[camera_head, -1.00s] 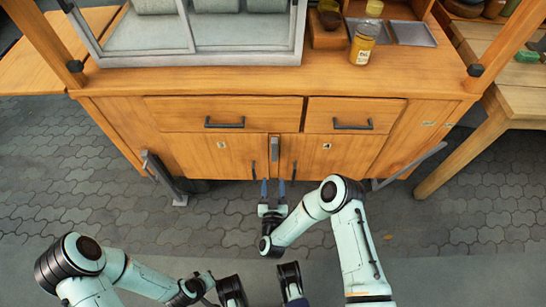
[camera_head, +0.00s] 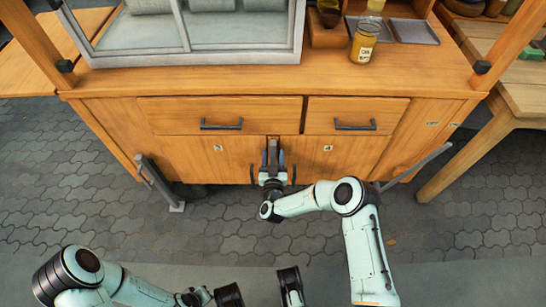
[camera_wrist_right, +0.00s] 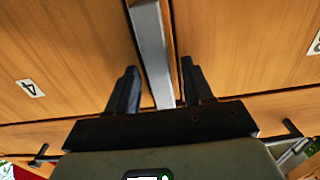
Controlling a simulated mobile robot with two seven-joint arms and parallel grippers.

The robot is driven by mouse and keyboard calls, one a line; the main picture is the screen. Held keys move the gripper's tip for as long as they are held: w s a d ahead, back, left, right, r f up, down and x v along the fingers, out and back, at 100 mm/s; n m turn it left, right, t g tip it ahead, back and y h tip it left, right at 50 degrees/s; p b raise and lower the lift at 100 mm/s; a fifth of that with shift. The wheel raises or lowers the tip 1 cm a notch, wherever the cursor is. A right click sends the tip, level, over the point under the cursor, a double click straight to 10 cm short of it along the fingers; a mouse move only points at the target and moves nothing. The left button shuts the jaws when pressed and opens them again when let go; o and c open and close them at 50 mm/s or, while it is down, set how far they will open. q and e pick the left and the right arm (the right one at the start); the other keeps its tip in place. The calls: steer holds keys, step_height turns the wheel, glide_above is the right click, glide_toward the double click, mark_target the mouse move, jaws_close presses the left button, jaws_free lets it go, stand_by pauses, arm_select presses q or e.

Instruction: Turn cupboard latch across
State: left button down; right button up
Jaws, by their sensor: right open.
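The cupboard latch (camera_head: 273,146) is a grey upright bar at the seam between the two lower doors of the wooden cupboard. My right gripper (camera_head: 273,158) is open at the latch, with one finger on each side. In the right wrist view the latch (camera_wrist_right: 152,55) runs upright between the two dark fingers of the gripper (camera_wrist_right: 157,80). Gaps show on both sides, and the latch is nearer the right finger.
Drawer handles (camera_head: 221,125) (camera_head: 354,125) stick out above the doors. Grey metal brackets (camera_head: 158,182) (camera_head: 417,168) stand out at both sides of the cupboard. A jar (camera_head: 364,42) stands on the counter (camera_head: 240,80). The paved floor in front is open.

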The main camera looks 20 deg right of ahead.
jaws_close()
steer(key=shift+m, duration=0.3)
steer(key=m, duration=0.3)
steer(key=shift+d, duration=0.1)
steer(key=m, duration=0.4)
steer(key=shift+f, duration=0.15)
steer(key=m, duration=0.5)
steer(key=shift+s+d+f, duration=0.1)
arm_select(q)
steer(key=shift+s+a+f+b, duration=0.1)
steer(key=shift+s+f+b, duration=0.3)
steer(key=shift+s+f, duration=0.25)
arm_select(e)
steer(key=m, duration=0.5)
steer(key=shift+f, duration=0.1)
arm_select(q)
steer(key=shift+s, duration=0.1)
arm_select(e)
steer(key=shift+m, duration=0.3)
